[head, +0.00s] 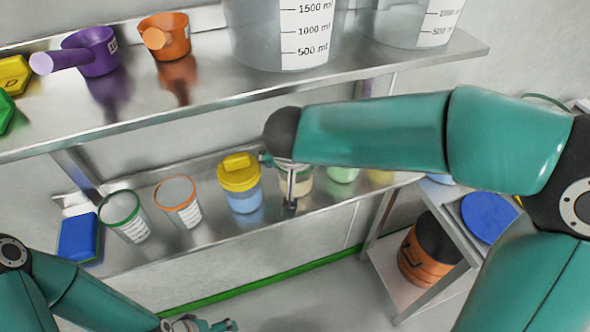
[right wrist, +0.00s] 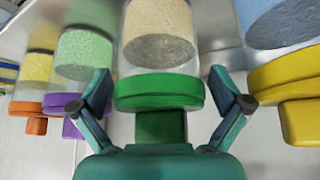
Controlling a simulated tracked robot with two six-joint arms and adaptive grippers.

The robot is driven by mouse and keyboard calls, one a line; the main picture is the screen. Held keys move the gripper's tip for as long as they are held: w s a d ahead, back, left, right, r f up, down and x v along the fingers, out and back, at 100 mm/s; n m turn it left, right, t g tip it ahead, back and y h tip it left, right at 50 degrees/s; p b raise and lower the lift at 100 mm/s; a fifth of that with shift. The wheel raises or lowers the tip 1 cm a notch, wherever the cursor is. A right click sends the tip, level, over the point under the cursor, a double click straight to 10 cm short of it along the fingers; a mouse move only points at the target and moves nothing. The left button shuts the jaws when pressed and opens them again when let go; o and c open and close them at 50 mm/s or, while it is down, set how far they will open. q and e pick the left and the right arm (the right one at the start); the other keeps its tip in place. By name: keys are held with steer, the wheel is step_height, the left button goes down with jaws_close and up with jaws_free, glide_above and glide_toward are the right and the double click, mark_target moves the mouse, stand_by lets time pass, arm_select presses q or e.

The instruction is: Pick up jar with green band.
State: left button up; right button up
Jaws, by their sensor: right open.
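The jar with the green band (right wrist: 160,92) shows in the right wrist view with a green lid and beige granules inside, and it appears inverted there. My right gripper (right wrist: 160,98) is open, one finger on each side of the green lid, with gaps between fingers and lid. In the head view this jar (head: 303,186) stands on the lower shelf, mostly hidden behind my right gripper (head: 289,190) and arm; its lid cannot be seen there. My left gripper (head: 205,325) is at the bottom edge, partly cut off and away from the jars.
A yellow-lidded jar (head: 240,185) stands close left of the target; purple-lidded (right wrist: 82,60) and orange-lidded (right wrist: 32,80) jars stand on its other side. Two open cups (head: 178,203) and a blue box (head: 78,238) share the lower shelf (head: 225,232). The upper shelf (head: 215,95) overhangs.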

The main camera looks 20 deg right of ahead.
steer(key=shift+w+d+f, duration=0.1)
steer(key=shift+w+f, duration=0.1)
steer(key=shift+f, duration=0.25)
steer(key=c, duration=1.2)
steer(key=shift+r, duration=0.2)
